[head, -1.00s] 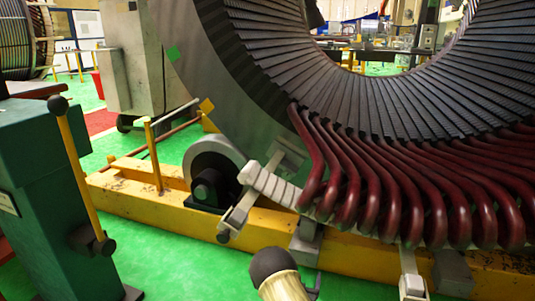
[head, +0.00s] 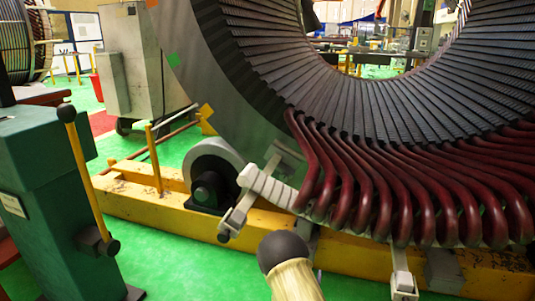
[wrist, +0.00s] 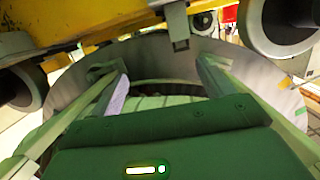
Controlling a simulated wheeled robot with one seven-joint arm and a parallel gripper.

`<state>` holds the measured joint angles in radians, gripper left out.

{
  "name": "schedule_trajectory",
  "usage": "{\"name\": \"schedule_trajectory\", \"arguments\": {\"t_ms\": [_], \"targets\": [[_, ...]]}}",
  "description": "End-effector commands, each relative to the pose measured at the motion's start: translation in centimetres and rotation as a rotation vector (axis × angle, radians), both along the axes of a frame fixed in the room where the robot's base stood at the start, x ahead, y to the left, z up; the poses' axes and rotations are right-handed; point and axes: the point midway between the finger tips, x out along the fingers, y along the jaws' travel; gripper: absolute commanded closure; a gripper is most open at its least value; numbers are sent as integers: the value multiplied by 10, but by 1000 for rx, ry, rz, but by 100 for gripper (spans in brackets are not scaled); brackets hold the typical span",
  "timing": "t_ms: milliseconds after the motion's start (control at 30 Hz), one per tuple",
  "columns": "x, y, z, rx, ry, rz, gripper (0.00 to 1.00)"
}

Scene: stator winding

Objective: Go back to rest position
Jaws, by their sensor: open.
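My gripper (wrist: 160,70) shows in the wrist view with its two fingers wide apart and nothing between them. A lavender strip lies along the inside of the left finger. The head view does not show the gripper's fingers. The large stator ring (head: 215,85) fills the upper right of the head view, with dark slotted teeth around its bore. Dark red coil ends (head: 375,205) hang in a row from its lower part.
A yellow beam (head: 140,212) with a grey roller (head: 212,158) runs below the stator. A green machine stand (head: 50,200) with a yellow lever (head: 85,170) is at the left. Green floor (head: 165,265) lies open between them. In the wrist view, a yellow structure (wrist: 100,20) crosses the top.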

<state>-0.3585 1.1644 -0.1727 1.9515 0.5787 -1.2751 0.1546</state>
Motion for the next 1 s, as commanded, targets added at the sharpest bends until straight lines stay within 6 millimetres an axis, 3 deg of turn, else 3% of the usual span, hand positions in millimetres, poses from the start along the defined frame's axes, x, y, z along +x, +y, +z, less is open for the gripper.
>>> {"name": "schedule_trajectory", "arguments": {"t_ms": [33, 267, 467, 767, 1000], "targets": [[0, -1, 14, 14, 19, 1, 20], [-8, -6, 68, 96, 174, 14, 20], [-36, -12, 133, 175, 367, 53, 20], [-112, -9, 228, 233, 653, 158, 20], [-196, -13, 296, 223, 876, 240, 20]]}}
